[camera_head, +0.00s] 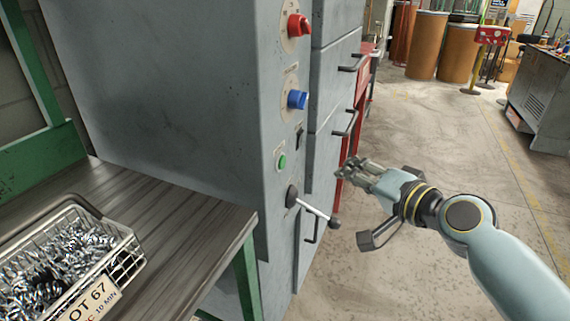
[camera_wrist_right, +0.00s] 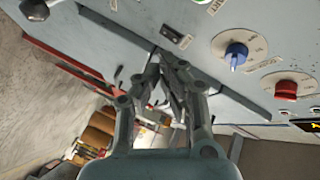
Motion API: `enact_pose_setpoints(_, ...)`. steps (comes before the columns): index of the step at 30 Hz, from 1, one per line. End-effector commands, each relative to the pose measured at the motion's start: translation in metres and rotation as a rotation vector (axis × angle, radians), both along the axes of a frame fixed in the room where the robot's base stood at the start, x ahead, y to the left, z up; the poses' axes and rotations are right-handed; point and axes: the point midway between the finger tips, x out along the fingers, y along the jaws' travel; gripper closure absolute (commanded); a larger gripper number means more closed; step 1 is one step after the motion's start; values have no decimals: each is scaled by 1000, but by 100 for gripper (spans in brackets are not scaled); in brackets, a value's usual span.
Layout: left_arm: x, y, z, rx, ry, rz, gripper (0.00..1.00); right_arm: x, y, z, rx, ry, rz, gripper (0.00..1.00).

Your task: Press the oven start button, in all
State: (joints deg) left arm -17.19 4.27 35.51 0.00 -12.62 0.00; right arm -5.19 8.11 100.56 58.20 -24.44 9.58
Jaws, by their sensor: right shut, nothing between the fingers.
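The oven (camera_head: 180,100) is a tall grey cabinet with a control panel on its right-hand face. The green start button (camera_head: 282,161) sits low on this panel, below a blue knob and left of a small black switch. My right gripper (camera_head: 348,168) is shut and empty. In the head view it is to the right of the button, apart from it, with its fingers pointing left toward the cabinet. The right wrist view shows the closed fingers (camera_wrist_right: 167,58) in front of the panel; the green button is not clear there. My left gripper is not in view.
A lever (camera_head: 315,208) sticks out below the button, near my right gripper. Above are a blue knob (camera_head: 297,99) and a red knob (camera_head: 298,25). A bench (camera_head: 180,225) at the left holds a wire basket (camera_head: 125,240) of springs. Open floor lies to the right.

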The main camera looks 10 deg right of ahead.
Motion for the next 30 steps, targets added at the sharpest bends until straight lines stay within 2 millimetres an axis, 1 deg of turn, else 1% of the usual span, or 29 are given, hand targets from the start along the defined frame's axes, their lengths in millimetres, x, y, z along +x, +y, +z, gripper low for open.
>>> enact_pose_setpoints(1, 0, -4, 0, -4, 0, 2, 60, 0, 0, 0, 0, 0, 0, 100)
enact_pose_setpoints(3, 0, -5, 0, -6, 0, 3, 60, 0, 0, 0, 0, 1, 0, 100)
enact_pose_setpoints(7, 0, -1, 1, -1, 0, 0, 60, 1, 2, 0, 1, 1, -1, 100)
enact_pose_setpoints(10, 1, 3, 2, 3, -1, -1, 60, 5, 7, 0, 1, 1, -1, 100)
enact_pose_setpoints(22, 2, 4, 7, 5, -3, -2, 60, 35, 53, 0, 2, 1, 0, 100)
enact_pose_setpoints(30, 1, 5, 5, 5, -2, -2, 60, 47, 71, -1, 0, 2, 0, 100)
